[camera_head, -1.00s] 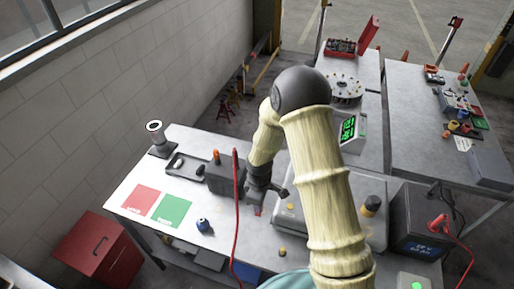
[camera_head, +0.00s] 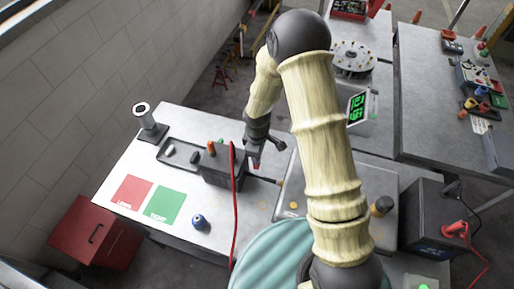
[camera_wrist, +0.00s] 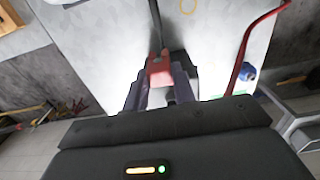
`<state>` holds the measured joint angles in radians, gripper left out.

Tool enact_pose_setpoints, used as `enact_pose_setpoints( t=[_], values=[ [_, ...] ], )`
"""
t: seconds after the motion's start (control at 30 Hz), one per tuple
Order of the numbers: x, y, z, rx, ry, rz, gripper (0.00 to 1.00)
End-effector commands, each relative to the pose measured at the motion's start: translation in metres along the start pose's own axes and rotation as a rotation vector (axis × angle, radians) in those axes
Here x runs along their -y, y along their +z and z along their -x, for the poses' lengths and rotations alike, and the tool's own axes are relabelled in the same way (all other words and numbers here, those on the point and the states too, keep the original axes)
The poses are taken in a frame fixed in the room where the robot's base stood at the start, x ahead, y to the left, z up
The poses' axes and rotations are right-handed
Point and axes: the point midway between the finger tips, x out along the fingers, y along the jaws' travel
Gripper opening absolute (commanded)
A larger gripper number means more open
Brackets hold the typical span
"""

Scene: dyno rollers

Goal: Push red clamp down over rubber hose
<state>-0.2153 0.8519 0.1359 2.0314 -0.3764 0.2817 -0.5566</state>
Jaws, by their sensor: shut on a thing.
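The red clamp (camera_wrist: 160,70) is between the fingertips of my gripper (camera_wrist: 158,92) in the wrist view, with the gripper shut on it. In the head view my gripper (camera_head: 256,162) is beside the dark box (camera_head: 222,168), with a small bit of red at its tips. A dark hose-like stub (camera_head: 264,181) sticks out to the right from the box. In the wrist view a dark rod (camera_wrist: 155,22) runs up from behind the clamp, likely the rubber hose. I cannot tell whether the clamp touches it; the fingers partly hide the clamp.
A red cable (camera_head: 233,205) hangs in front of the box. Left are a red mat (camera_head: 132,191), a green mat (camera_head: 165,205) and a dark tray (camera_head: 176,153). A blue round object (camera_head: 198,221) lies in front. A scale (camera_head: 290,200) stands right.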

Motion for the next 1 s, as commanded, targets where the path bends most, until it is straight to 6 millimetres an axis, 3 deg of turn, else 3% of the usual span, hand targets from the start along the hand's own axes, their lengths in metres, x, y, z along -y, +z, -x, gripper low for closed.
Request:
enact_pose_setpoints(
  t=[0.47, 1.0],
  values=[
    [-0.001, 0.002, -0.004, 0.0, 0.0, -0.004, 0.08],
    [0.0, 0.0, -0.025, 0.0, 0.0, -0.001, 0.08]
  ],
)
